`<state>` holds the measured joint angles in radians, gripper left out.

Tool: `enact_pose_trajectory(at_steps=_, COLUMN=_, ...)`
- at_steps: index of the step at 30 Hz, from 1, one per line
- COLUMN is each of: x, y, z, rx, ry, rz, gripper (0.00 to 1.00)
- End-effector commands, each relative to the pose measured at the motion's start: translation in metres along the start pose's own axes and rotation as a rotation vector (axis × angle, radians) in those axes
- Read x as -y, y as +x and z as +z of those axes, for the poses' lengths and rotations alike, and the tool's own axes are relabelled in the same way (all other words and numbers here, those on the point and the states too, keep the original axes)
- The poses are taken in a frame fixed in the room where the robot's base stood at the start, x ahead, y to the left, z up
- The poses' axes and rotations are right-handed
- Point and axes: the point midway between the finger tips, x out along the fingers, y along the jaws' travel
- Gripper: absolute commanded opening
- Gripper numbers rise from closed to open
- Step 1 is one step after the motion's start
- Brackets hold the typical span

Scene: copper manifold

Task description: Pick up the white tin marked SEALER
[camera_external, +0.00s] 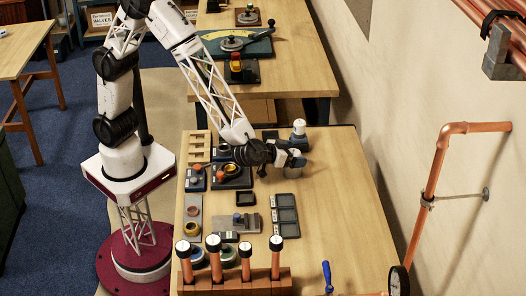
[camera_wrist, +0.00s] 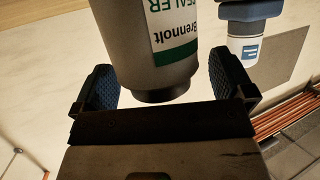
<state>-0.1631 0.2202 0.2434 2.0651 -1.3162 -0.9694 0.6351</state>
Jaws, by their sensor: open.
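The tin marked SEALER (camera_wrist: 165,40) fills the upper middle of the wrist view. It looks grey-white in this light, and its white and green label appears upside down. My gripper (camera_wrist: 162,82) is open, with one blue-padded finger on each side of the tin's near, dark end. Gaps show between that end and both fingers. In the external view my gripper (camera_external: 297,160) is low over the far right part of the bench, and a greyish tin (camera_external: 292,173) shows just below it, partly hidden. I cannot read its label there.
A white and blue container (camera_wrist: 245,35) stands close beside the tin; a white container (camera_external: 299,128) stands behind my gripper. The bench's right side is mostly clear.

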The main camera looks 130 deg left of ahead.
Motion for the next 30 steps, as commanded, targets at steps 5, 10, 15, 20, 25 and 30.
enact_pose_trajectory(at_steps=5, x=-0.0001, y=-0.0003, z=-0.0002, rx=0.0, ry=0.0, rz=0.0, gripper=1.0)
enact_pose_trajectory(at_steps=10, x=-0.0002, y=-0.0004, z=-0.0002, rx=0.0, ry=0.0, rz=0.0, gripper=1.0)
enact_pose_trajectory(at_steps=15, x=-0.0002, y=-0.0005, z=-0.0003, rx=0.0, ry=0.0, rz=0.0, gripper=0.89)
enact_pose_trajectory(at_steps=20, x=-0.0002, y=-0.0005, z=-0.0003, rx=0.0, ry=0.0, rz=0.0, gripper=0.64)
enact_pose_trajectory(at_steps=25, x=-0.0002, y=-0.0005, z=-0.0003, rx=0.0, ry=-0.001, rz=0.0, gripper=0.38)
enact_pose_trajectory(at_steps=30, x=-0.0004, y=-0.0006, z=-0.0008, rx=-0.001, ry=-0.001, rz=0.0, gripper=0.37)
